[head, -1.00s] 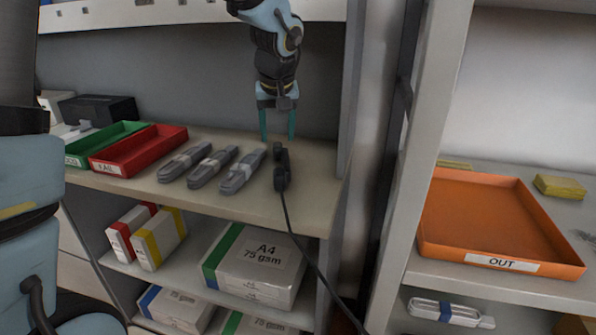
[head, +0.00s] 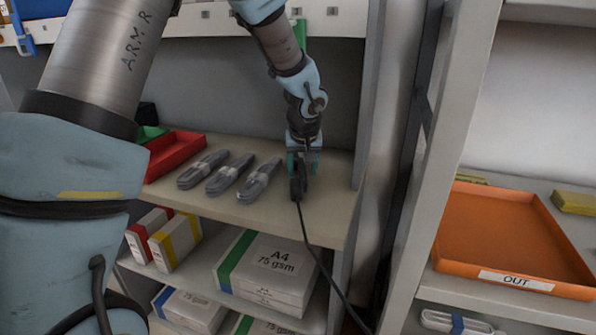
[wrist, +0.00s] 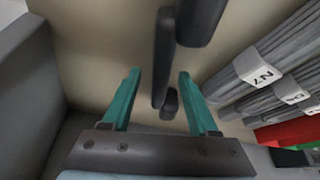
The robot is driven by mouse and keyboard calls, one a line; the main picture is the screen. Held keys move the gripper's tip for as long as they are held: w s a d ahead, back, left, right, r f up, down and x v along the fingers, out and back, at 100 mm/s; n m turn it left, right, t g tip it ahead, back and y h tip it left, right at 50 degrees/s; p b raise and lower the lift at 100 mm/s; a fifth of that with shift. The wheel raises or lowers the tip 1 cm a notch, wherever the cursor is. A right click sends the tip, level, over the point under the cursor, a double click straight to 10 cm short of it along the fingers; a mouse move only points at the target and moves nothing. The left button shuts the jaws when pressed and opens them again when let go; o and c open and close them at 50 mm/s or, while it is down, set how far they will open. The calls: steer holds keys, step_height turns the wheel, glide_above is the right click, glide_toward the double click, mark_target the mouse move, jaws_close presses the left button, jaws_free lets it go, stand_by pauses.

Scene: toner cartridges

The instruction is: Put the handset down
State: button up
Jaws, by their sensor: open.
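A second black piece (wrist: 200,20) shows at the top of the wrist view. I cannot tell how far the fingertips are above the board.
A red tray (head: 174,153) stands farther left. An upright post (head: 366,110) is close on the right. An orange OUT tray (head: 507,233) sits on the right shelf.

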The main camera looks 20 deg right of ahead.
steer(key=shift+w+f, duration=0.1)
steer(key=shift+f, duration=0.1)
steer(key=shift+f+b, duration=0.2)
steer(key=shift+b, duration=0.25)
stand_by(0.3)
jaws_close()
stand_by(0.5)
